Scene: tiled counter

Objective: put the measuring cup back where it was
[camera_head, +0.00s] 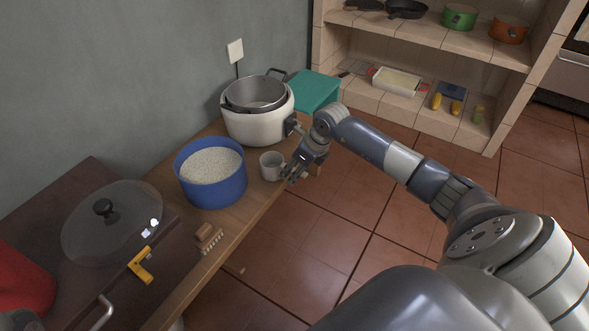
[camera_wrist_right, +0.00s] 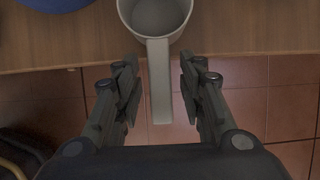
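The measuring cup (camera_head: 271,166) is a small light-grey cup standing upright on the wooden counter (camera_head: 235,231), right of the blue rice container (camera_head: 213,190). In the right wrist view the cup (camera_wrist_right: 155,18) is at the top, with its long handle (camera_wrist_right: 159,80) pointing toward me past the counter edge. My right gripper (camera_head: 294,174) is at the counter edge beside the cup. In the wrist view its fingers (camera_wrist_right: 158,78) are open on either side of the handle, with a gap on both sides. My left gripper is not in view.
A white cooker (camera_head: 258,126) with a metal pot (camera_head: 256,92) stands behind the cup. A glass lid (camera_head: 112,222), a yellow-handled tool (camera_head: 141,265) and a small brush (camera_head: 208,237) lie to the left. A tiled shelf (camera_head: 447,121) is at the back right; open floor lies right of the counter.

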